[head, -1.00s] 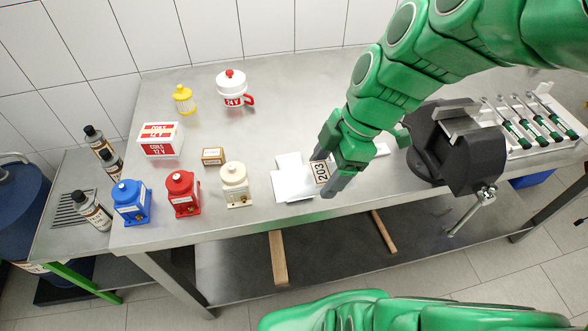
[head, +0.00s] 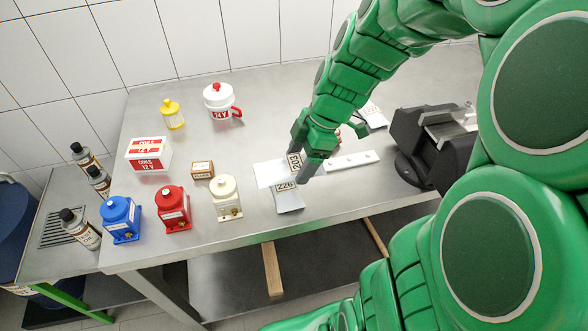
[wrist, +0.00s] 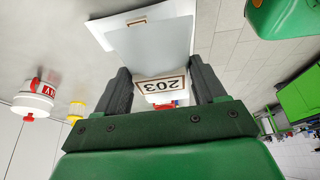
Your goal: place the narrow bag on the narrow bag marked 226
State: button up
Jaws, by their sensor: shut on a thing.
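The narrow bag marked 203 (head: 272,174) is a flat white packet with a tan-edged label. My gripper (head: 303,158) is shut on its labelled end; the wrist view shows the label (wrist: 162,85) between the fingers (wrist: 164,88). The bag's white body points left in the head view. The narrow bag marked 226 (head: 290,203) lies on the bench below and in front of it, label up. The held bag overlaps its far part in the picture. Whether the two touch, I cannot tell. In the wrist view a pale packet (wrist: 103,33) shows partly behind the held bag.
A white strip with round spots (head: 352,160) lies right of my gripper. Another labelled bag (head: 375,116) lies by the black vise (head: 428,150). A cream canister (head: 226,198), red canister (head: 173,209) and small brown box (head: 202,170) stand left.

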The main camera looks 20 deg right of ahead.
jog(key=shift+w+f, duration=1.1)
jog(key=shift+f, duration=0.25)
jog(key=shift+w+f, duration=1.05)
jog(key=shift+f, duration=0.25)
jog(key=shift+w+f, duration=0.1)
jog(key=shift+f, duration=1.5)
jog(key=shift+f, duration=0.15)
jog(key=o, duration=1.3)
jog(key=shift+f, duration=0.1)
send_near(294, 162)
jog(key=w+d+f, duration=0.2)
jog(key=w+f, duration=0.2)
jog(key=f, duration=0.2)
jog(key=shift+s+a+r+m+g+h, duration=0.3)
jog(key=shift+s+a+r+m+h, duration=0.35)
jog(key=shift+s+m, duration=2.9)
jog(key=shift+s+a+r+m+g+h, duration=0.4)
jog(key=shift+s+m+h, duration=0.4)
jog(key=shift+s+m, duration=2.75)
jog(key=shift+s+a+r+m+g+h, duration=0.25)
jog(key=shift+s+a+m+h, duration=1.05)
jog(key=shift+s, duration=3.9)
